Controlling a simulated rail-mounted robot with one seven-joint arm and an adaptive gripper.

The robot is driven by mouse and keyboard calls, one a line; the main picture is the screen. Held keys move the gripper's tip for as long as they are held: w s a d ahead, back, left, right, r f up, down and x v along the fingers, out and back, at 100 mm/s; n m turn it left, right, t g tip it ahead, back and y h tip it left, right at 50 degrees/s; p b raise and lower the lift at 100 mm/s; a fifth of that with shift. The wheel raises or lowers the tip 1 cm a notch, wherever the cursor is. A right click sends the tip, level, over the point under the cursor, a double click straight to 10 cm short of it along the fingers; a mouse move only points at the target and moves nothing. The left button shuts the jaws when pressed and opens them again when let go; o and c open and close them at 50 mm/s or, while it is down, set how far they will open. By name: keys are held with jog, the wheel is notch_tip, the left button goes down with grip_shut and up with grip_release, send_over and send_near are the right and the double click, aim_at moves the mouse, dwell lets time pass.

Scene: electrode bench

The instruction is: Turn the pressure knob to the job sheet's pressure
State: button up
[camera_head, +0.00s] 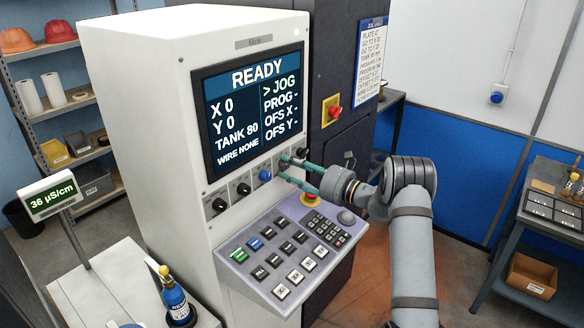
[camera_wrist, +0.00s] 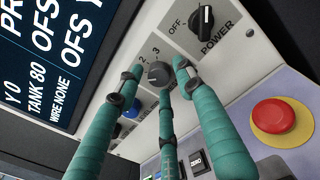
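A dark round knob (camera_wrist: 158,73) with the numbers 2 and 3 beside it sits on the white panel in the wrist view; its name label is not readable. My gripper (camera_wrist: 160,80) has its teal fingers spread around this knob, with small gaps showing at the sides. In the head view my gripper (camera_head: 283,169) is at the right part of the knob row below the screen. The job sheet (camera_head: 371,60) hangs on the dark cabinet; its pressure line is too small to read. The screen (camera_head: 253,108) reads READY, X 0, Y 0, TANK 80, WIRE NONE.
The black POWER knob (camera_wrist: 203,20) is right of my fingers, its OFF mark beside it. A blue knob (camera_wrist: 133,108) is lower left. The red emergency button (camera_wrist: 272,115) on its yellow ring is close at right. The keypad (camera_head: 290,250) slopes out below the panel.

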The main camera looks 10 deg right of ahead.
jog(key=shift+f, duration=0.1)
grip_shut()
dwell(0.4)
jog(key=m, duration=0.2)
jog(key=m+p, duration=0.1)
jog(key=m, duration=0.1)
jog(key=shift+s+a+f+m, duration=0.1)
jog(key=shift+s+f+m, duration=0.05)
jog(key=shift+m, duration=0.15)
jog(key=shift+f+m+p, duration=0.1)
jog(key=shift+m+p, duration=0.65)
jog(key=shift+m, duration=1.55)
jog(key=shift+c, duration=0.4)
grip_release()
jog(key=o, duration=0.3)
jog(key=shift+r, duration=0.25)
